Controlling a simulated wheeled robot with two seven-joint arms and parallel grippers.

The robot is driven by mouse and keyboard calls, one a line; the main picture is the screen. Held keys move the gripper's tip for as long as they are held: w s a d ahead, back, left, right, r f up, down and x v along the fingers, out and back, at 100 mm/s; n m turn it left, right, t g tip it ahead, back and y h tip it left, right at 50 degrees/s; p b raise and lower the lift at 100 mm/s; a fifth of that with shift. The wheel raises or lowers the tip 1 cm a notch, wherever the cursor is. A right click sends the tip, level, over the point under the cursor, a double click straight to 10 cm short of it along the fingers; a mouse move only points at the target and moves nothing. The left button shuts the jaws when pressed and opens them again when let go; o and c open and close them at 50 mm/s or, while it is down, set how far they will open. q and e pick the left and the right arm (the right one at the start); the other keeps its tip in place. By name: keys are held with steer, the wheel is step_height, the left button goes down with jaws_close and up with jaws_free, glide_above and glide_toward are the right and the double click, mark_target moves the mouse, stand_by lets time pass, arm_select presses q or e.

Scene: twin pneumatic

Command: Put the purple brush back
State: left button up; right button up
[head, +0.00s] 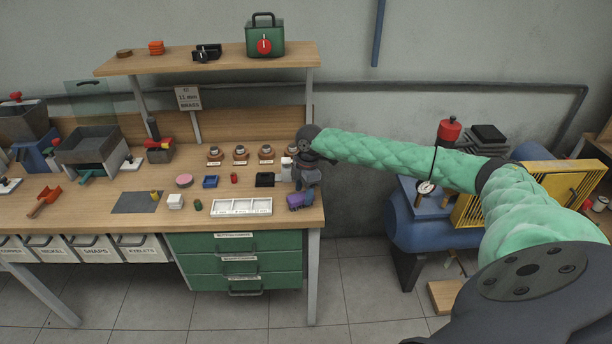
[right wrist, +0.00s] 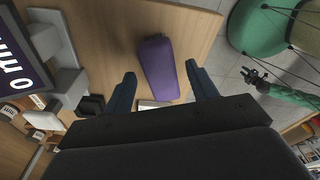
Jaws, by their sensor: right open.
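The purple brush (head: 299,200) lies on the wooden bench (head: 110,208) at its front right corner, just below my right gripper (head: 306,188). In the right wrist view the brush (right wrist: 157,70) is a long purple block with a darker end, lying between the open fingers of my right gripper (right wrist: 160,69) as seen from above. A gap shows on both sides of the brush. I cannot tell how far the fingertips are above the bench. My left gripper is not in view.
A white compartment tray (head: 241,207) and a black block (head: 264,180) stand left of the brush. A white item (head: 287,168) is close behind my gripper. The bench's right edge is near. A blue compressor tank (head: 415,232) stands on the floor to the right.

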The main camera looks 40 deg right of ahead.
steer(key=r+b, duration=0.1)
steer(key=r, duration=0.4)
steer(key=d+r+b, duration=0.1)
steer(key=r, duration=0.1)
steer(key=shift+r+b, duration=0.3)
steer(key=shift+b, duration=0.05)
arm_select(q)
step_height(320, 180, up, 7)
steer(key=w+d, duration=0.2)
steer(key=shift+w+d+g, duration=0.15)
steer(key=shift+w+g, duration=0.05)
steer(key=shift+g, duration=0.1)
arm_select(e)
steer(key=shift+s+r, duration=0.1)
steer(key=shift+r, duration=0.6)
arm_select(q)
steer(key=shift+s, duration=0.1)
arm_select(e)
steer(key=shift+f, duration=0.1)
